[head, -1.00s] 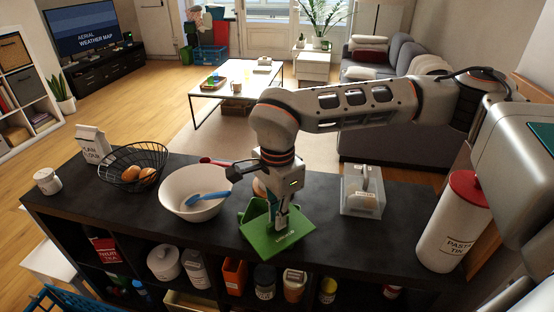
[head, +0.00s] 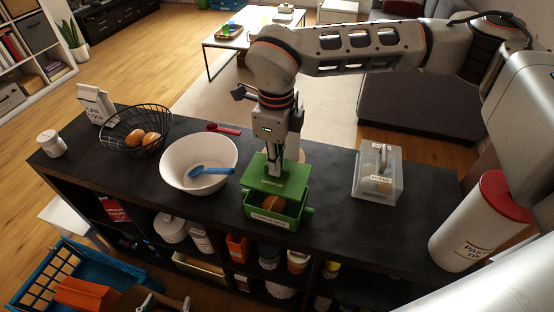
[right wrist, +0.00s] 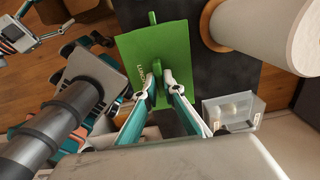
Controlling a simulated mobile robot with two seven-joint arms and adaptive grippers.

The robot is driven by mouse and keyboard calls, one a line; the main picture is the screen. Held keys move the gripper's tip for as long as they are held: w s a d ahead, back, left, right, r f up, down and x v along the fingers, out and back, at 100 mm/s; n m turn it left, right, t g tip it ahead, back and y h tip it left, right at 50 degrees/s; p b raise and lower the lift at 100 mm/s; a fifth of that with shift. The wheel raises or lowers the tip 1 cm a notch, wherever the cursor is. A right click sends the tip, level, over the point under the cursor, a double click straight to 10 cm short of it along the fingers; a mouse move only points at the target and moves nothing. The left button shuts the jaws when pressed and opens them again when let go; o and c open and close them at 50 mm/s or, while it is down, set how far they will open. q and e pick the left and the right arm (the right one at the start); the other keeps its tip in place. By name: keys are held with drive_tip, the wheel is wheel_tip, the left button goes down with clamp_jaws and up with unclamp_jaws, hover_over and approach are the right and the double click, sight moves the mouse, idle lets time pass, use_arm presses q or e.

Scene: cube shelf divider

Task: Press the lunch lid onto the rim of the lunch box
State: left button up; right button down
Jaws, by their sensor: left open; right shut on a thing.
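The green lunch lid (head: 287,187) is held by my right gripper (head: 275,170), which is shut on its small handle. It also shows from above in the right wrist view as a green plate (right wrist: 140,50). The open green lunch box (head: 268,220) stands on the dark shelf top with a brown round item (head: 274,203) inside. The lid covers the back part of the box in the head view and looks apart from its front rim; contact at the back is hidden. My left gripper (head: 168,303) is open and empty at the bottom edge, in front of the shelf.
A white bowl (head: 180,165) with a blue spoon (head: 210,170) stands left of the box. Further left are a wire basket (head: 118,137) and a flour bag (head: 93,104). A clear container (head: 365,185) and a pasta tin (head: 465,235) stand to the right.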

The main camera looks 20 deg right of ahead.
sight(277, 179)
drive_tip(key=shift+f+b, duration=1.3)
drive_tip(key=shift+f, duration=0.7)
drive_tip(key=shift+f+b, duration=0.4)
drive_tip(key=shift+f, duration=0.4)
drive_tip(key=shift+f, duration=0.3)
drive_tip(key=shift+f+b, duration=0.45)
drive_tip(key=shift+f, duration=0.45)
drive_tip(key=c, duration=2.1)
unclamp_jaws()
